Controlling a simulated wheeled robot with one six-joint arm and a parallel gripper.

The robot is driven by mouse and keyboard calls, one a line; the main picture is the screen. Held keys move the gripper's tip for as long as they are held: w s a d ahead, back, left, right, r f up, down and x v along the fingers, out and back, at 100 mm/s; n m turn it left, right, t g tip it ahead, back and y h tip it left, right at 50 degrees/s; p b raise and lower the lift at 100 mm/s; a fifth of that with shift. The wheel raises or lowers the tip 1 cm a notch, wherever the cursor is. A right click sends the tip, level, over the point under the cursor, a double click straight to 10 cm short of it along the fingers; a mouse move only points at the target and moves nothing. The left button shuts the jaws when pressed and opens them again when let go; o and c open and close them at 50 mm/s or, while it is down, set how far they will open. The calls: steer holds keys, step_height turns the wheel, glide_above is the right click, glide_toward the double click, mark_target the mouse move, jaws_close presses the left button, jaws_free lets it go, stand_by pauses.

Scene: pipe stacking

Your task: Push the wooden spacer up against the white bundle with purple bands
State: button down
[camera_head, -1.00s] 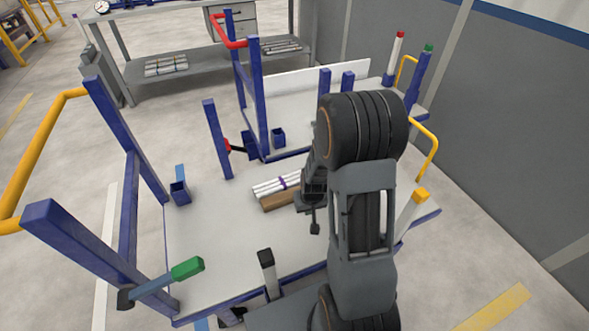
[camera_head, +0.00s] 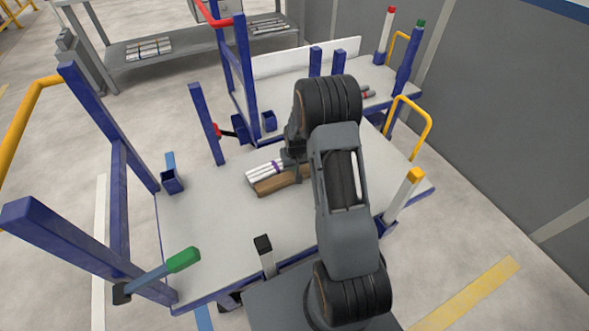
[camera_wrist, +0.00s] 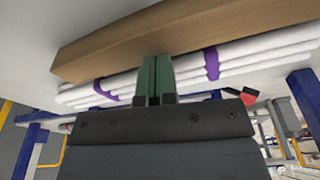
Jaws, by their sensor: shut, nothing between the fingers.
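The white bundle with purple bands (camera_head: 262,171) lies on the grey deck of the cart, and the wooden spacer (camera_head: 277,185) lies alongside its near side. In the wrist view the brown spacer (camera_wrist: 180,38) runs closely along the white bundle (camera_wrist: 245,62); I cannot tell whether they touch along the whole length. My gripper (camera_wrist: 154,60) has its green fingers shut together and empty. Its fingers cross in front of the bundle, with the tips near the spacer's edge. In the head view my arm hides the fingertips and the right ends of both pieces.
Blue posts (camera_head: 108,125) and a yellow rail stand at the cart's left. A green-handled lever (camera_head: 183,260) and a black-capped post (camera_head: 264,250) stand at the near edge. The deck left of the spacer is clear. A second deck with a white panel (camera_head: 305,58) lies behind.

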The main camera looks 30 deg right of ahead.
steer(key=shift+f+b, duration=0.4)
steer(key=shift+f, duration=0.4)
